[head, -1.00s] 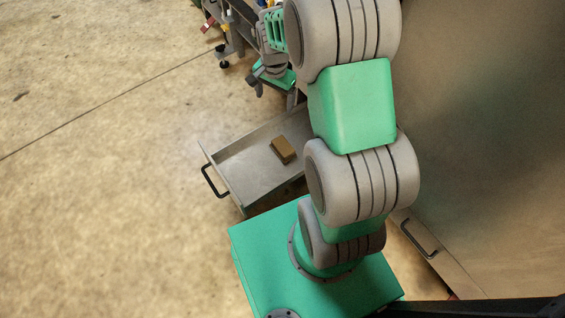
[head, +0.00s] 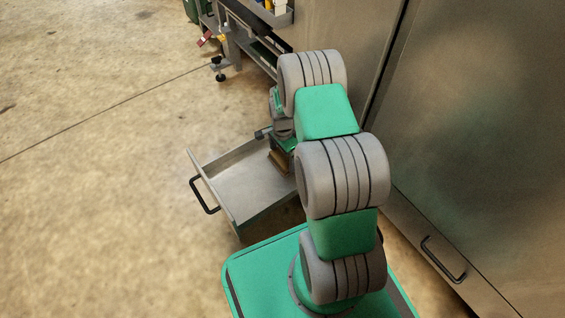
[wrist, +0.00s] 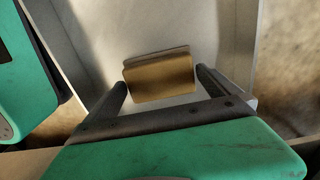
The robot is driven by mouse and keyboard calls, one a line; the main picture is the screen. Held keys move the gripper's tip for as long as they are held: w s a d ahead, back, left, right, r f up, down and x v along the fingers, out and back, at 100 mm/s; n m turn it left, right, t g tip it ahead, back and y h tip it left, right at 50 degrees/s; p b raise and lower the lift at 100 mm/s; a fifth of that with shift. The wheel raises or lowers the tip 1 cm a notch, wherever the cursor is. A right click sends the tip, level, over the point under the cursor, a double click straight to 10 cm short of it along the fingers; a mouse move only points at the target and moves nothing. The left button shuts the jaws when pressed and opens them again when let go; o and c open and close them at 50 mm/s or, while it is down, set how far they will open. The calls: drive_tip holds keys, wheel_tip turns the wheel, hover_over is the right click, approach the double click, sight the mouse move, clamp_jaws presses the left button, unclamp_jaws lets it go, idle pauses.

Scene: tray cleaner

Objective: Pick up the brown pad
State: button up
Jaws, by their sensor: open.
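The brown pad (wrist: 160,78) is a small block lying on the floor of an open metal drawer (head: 238,188). In the wrist view it sits between and just ahead of the fingertips of my gripper (wrist: 162,82). The fingers are spread, one on each side of the pad, and I see no grip on it. In the head view the pad (head: 279,162) is partly hidden under my gripper, which is over the drawer's right part. The exact gap in height between fingers and pad is hard to tell.
The drawer has raised walls and a black handle (head: 204,196) at its front left. A metal cabinet (head: 470,120) stands on the right. A wheeled workbench (head: 240,45) stands at the back. Open concrete floor (head: 90,200) lies to the left.

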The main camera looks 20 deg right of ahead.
drive_tip(key=shift+r, duration=0.1)
drive_tip(key=c, duration=1.1)
drive_tip(key=shift+c, duration=0.2)
